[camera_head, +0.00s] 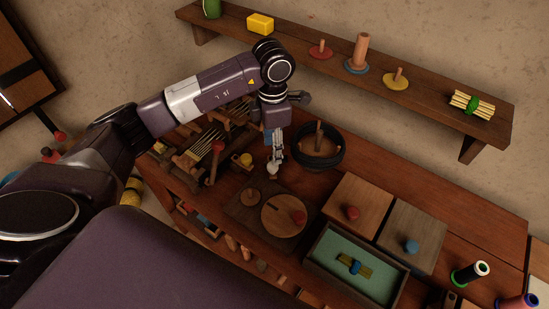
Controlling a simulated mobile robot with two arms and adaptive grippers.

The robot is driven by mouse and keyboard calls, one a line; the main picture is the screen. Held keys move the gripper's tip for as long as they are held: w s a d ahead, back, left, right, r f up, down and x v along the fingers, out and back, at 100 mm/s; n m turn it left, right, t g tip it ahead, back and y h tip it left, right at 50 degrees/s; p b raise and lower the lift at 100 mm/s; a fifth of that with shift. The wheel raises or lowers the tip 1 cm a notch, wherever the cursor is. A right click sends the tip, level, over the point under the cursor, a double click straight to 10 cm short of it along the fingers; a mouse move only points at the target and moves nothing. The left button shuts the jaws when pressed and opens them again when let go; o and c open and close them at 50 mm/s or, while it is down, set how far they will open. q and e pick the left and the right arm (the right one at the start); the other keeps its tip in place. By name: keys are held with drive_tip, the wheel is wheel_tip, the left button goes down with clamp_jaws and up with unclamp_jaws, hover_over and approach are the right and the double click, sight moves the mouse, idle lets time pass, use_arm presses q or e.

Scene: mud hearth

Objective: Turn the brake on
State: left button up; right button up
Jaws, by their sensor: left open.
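My left arm comes in from the left, and its gripper (277,162) points down over the workbench (325,190), open, with nothing seen between its fingers. A small wooden device with pale strings (205,140) stands to the left of the gripper, partly behind my arm. A lever with a red knob (217,147) rises at its right side, apart from the gripper. I cannot tell for sure which part is the brake. My right gripper is out of view.
A dark round bowl-like ring (319,160) stands right of the gripper. Two lidded boxes (361,192) and a green-lined tray (333,279) fill the right side. Thread spools (468,273) stand at lower right. A wall shelf (420,97) runs behind.

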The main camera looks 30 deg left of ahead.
use_arm(q)
wheel_tip(320, 180, down, 5)
drive_tip(key=shift+f+p, duration=0.2)
drive_tip(key=shift+p, duration=0.5)
drive_tip(key=shift+d+f, duration=0.1)
drive_tip(key=shift+f, duration=0.55)
drive_tip(key=c, duration=1)
clamp_jaws()
